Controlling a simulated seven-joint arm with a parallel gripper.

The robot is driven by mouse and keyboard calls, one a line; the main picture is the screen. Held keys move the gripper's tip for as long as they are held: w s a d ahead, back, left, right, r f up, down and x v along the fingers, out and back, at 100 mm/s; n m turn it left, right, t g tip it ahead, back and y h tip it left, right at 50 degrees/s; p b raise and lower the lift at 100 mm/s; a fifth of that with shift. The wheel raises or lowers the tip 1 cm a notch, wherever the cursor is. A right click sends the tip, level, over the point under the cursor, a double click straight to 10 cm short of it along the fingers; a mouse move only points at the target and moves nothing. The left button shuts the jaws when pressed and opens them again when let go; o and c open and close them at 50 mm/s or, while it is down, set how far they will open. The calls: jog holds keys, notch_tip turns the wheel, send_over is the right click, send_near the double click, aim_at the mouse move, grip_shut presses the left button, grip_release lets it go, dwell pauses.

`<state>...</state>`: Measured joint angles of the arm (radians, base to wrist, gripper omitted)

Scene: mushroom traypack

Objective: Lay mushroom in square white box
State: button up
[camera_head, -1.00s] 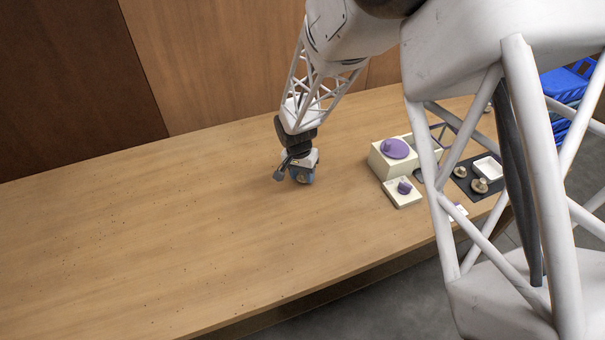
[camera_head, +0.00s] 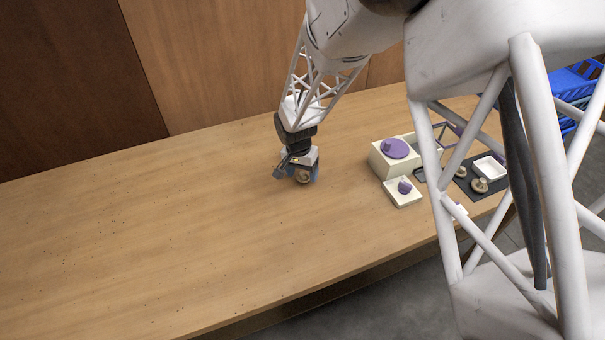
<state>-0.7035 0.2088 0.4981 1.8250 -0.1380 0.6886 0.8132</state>
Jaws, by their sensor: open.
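My gripper (camera_head: 298,174) is open and low over the wooden table, left of the other objects. A beige-brown mushroom (camera_head: 303,177) shows at its fingers, partly hidden by them; I cannot tell whether they touch it. The square white box (camera_head: 490,167) sits on a dark mat at the right, apart from my gripper. One mushroom (camera_head: 480,185) is on the mat in front of the box. Another mushroom (camera_head: 461,172) is left of the box, partly hidden by my own arm's struts.
A cream block with a purple disc (camera_head: 396,148) and a smaller cream block with a purple knob (camera_head: 404,187) stand between my gripper and the mat. A blue crate (camera_head: 567,86) is at the far right. The table's left side (camera_head: 130,230) is clear.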

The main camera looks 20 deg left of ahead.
aim_at(301, 173)
notch_tip(301, 173, up, 11)
jog(key=a, duration=0.1)
jog(key=shift+a+r, duration=0.15)
jog(key=shift+r, duration=0.05)
dwell(0.5)
dwell(0.6)
jog(key=s+d+r, duration=0.2)
jog(key=d+r, duration=0.3)
jog(key=d, duration=0.4)
jog(key=s+d+r+t+y, duration=0.1)
jog(key=d+r, duration=0.5)
jog(key=d, duration=0.3)
jog(key=s+d+r, duration=0.2)
jog(key=d+r, duration=0.3)
jog(key=d, duration=0.4)
jog(key=s+d+r, duration=0.2)
jog(key=s+d, duration=0.7)
jog(key=s, duration=0.1)
jog(key=s+d+r+t, duration=0.1)
jog(key=s+d+r, duration=0.1)
jog(key=s+d, duration=0.8)
jog(key=shift+s+d+r+t, duration=0.25)
jog(key=shift+s+t, duration=0.05)
jog(key=shift+s, duration=0.05)
